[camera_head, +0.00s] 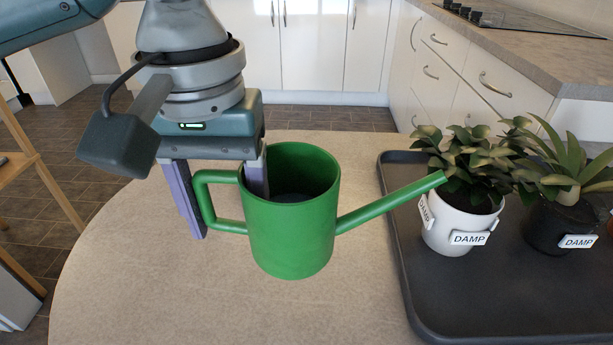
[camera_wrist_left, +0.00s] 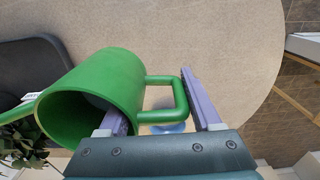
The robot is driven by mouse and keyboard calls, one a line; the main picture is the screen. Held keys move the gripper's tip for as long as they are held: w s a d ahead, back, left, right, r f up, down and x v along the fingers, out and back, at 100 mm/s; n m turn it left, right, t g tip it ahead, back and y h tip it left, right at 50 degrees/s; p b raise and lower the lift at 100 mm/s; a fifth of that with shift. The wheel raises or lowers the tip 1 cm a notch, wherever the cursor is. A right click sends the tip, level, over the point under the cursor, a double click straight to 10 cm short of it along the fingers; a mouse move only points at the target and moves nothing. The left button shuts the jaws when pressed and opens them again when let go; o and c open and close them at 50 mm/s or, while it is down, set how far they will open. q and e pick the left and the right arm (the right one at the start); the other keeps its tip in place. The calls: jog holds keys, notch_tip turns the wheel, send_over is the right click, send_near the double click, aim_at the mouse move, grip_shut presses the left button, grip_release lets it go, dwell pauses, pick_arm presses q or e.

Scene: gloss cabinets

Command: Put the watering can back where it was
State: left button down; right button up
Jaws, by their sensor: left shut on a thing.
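The green watering can (camera_head: 290,235) is upright over the round table, its spout pointing right toward the plants. My left gripper (camera_head: 226,212) is shut on it from above. One purple finger goes inside the can's rim, and the other is on the outer side of the handle. The wrist view also shows the can (camera_wrist_left: 105,85) and the left gripper (camera_wrist_left: 162,120) with a finger on each side of the handle. I cannot tell whether the can's base touches the table. My right gripper is not in view.
A dark tray (camera_head: 440,300) on the right holds a white pot (camera_head: 460,230) and a black pot (camera_head: 555,228), both labelled DAMP. The spout tip is close to the white pot's plant. The beige tabletop (camera_head: 150,290) is clear at the front left. A blue round shape (camera_wrist_left: 165,128) is partly hidden.

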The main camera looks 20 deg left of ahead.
pick_arm(q)
notch_tip(320, 180, down, 5)
jog(key=shift+f+b, duration=0.2)
jog(key=shift+b, duration=0.35)
notch_tip(320, 180, down, 4)
jog(key=shift+r+b, duration=0.2)
jog(key=shift+b, duration=0.45)
jog(key=shift+f, duration=0.25)
jog(key=shift+f, duration=0.1)
jog(key=shift+c, duration=0.4)
grip_release()
